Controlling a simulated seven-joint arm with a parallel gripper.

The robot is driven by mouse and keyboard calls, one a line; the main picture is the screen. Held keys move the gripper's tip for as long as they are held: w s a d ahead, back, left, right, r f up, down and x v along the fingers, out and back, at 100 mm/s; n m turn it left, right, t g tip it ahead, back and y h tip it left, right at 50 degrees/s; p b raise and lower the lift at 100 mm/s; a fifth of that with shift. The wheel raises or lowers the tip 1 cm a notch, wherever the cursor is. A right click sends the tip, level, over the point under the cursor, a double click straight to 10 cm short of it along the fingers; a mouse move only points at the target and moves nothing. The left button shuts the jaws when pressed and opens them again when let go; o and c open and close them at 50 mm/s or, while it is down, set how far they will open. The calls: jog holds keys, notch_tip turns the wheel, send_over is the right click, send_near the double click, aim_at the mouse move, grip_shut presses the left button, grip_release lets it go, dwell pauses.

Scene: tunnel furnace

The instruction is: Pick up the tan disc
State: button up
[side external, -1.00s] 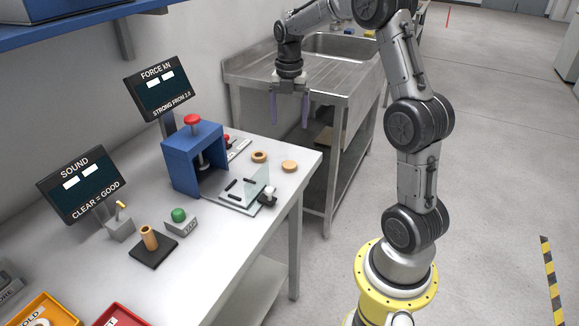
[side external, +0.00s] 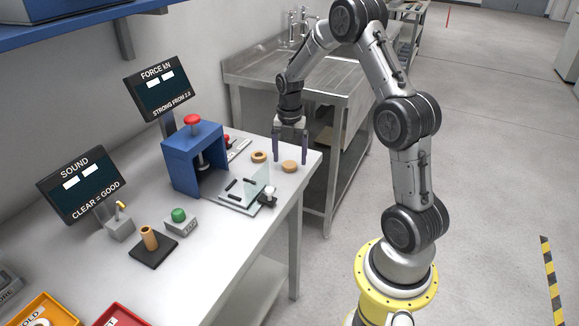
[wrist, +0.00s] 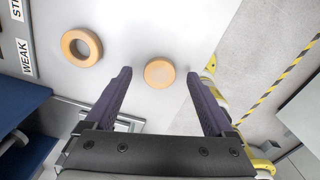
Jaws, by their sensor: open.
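The tan disc (side external: 290,166) lies flat on the white table near its far right corner. In the wrist view the tan disc (wrist: 159,72) sits ahead of and between the fingertips. My gripper (side external: 290,160) is open and empty, its two fingers pointing down around the disc in the side view. In the wrist view my gripper (wrist: 158,72) shows both dark fingers apart, with clear gaps to the disc. I cannot tell how far above the table the fingertips are.
A tan ring (side external: 259,156) with a hole lies left of the disc. A blue press (side external: 193,160) and a clear guard (side external: 257,184) on a plate stand nearby to the left. The table edge (side external: 312,172) is close to the right of the disc.

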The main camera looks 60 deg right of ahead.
jog(key=shift+f, duration=0.7)
grip_shut()
jog(key=shift+r, duration=0.15)
